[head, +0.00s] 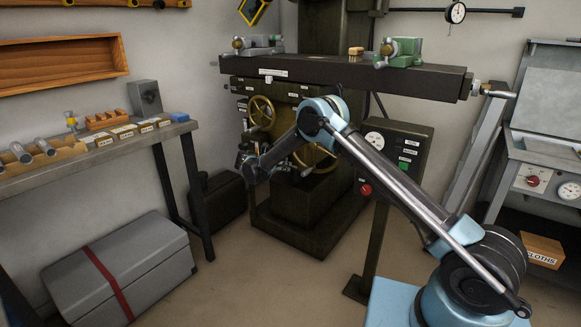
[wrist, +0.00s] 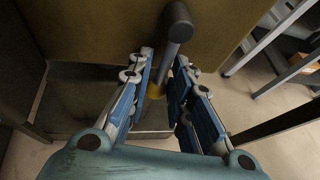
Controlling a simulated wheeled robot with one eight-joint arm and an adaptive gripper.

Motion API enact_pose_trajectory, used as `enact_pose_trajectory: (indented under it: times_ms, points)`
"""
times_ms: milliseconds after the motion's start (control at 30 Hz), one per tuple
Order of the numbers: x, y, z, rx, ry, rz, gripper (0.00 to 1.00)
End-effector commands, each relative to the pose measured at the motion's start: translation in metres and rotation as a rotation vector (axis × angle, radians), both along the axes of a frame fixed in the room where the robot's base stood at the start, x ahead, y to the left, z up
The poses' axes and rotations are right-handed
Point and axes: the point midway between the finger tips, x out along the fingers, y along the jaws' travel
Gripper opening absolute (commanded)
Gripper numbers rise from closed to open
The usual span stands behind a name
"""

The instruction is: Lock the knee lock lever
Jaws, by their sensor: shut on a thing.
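The knee lock lever (wrist: 176,28) shows in the wrist view as a dark grey bar with a rounded end, in front of an olive-brown machine face. It runs down between the blue-padded fingers of my gripper (wrist: 165,66), which is shut on it. In the head view my gripper (head: 246,152) is at the left front of the milling machine (head: 305,195). There I cannot make out the lever apart from the gripper and arm.
Brass handwheels (head: 262,112) sit close to my gripper and forearm. The machine's long table (head: 330,73) overhangs above. A control box (head: 395,150) on a post stands to the right. A workbench (head: 90,155) and a grey chest (head: 125,270) are at left. The middle floor is clear.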

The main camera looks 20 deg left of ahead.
Motion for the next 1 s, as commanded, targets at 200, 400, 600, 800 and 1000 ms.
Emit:
enact_pose_trajectory:
  times_ms: [200,400,600,800,1000]
  points:
    - [-0.0008,0.0006,0.0005,-0.008,0.0,0.0,0.0]
    - [0.0001,-0.0004,0.0006,-0.008,0.0,-0.002,0.0]
    - [-0.0003,0.0002,0.0005,-0.008,0.0,-0.001,0.29]
    - [-0.0018,0.0019,0.0004,-0.008,0.0,0.001,0.29]
    - [-0.0087,0.0059,0.0032,-0.007,0.001,0.003,0.29]
